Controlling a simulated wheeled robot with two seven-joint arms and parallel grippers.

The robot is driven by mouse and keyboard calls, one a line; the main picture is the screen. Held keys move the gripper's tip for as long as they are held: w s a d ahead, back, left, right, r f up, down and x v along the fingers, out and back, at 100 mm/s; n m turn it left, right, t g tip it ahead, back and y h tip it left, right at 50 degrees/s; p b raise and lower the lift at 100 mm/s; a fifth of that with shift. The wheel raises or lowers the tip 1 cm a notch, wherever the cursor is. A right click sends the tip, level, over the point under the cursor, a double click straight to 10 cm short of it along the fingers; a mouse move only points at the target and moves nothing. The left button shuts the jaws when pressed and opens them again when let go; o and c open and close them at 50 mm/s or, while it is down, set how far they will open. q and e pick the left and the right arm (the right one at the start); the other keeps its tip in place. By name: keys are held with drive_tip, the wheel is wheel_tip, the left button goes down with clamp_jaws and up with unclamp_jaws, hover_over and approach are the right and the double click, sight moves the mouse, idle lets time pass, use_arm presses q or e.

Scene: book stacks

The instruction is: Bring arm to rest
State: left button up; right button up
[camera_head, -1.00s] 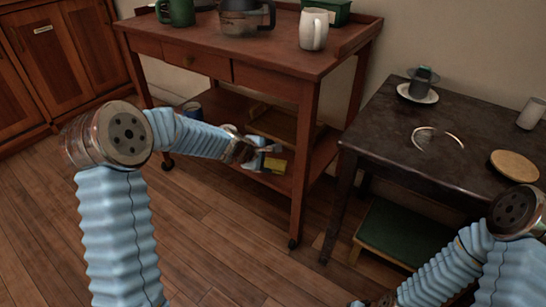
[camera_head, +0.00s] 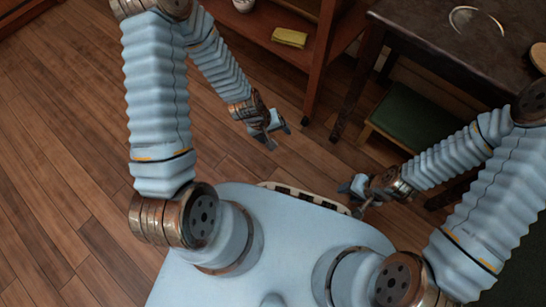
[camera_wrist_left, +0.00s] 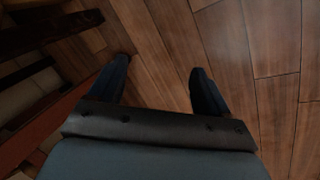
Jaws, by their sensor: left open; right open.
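My left gripper (camera_head: 274,138) is open and empty. It hangs over the wooden floor in front of the red-brown cart, apart from it. In the left wrist view its two dark fingers (camera_wrist_left: 157,82) stand wide apart with only floor planks between them. My right gripper (camera_head: 355,193) is near the front of my base, to the right of the left one. It is small in the picture, and nothing shows in it.
The cart (camera_head: 327,45) has a folded yellow cloth (camera_head: 289,38) on its lower shelf. A dark table (camera_head: 437,42) with a ring-shaped item (camera_head: 477,19) stands at the right. A green-topped stool (camera_head: 410,118) is beneath it. The floor (camera_head: 60,150) at left is clear.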

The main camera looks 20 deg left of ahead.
use_arm(q)
drive_tip(key=s+d+f+m+g, duration=0.1)
drive_tip(key=s+d+f+m, duration=0.2)
drive_tip(key=s, duration=0.6)
drive_tip(key=shift+s+f+m+g+h, duration=0.35)
drive_tip(key=shift+f+m+g+h, duration=0.1)
drive_tip(key=shift+m, duration=0.15)
wheel_tip(320, 180, up, 13)
drive_tip(key=p, duration=1.3)
drive_tip(key=shift+s+d, duration=0.15)
drive_tip(key=shift+d, duration=0.2)
drive_tip(key=shift+r+p, duration=0.15)
drive_tip(key=shift+p, duration=0.15)
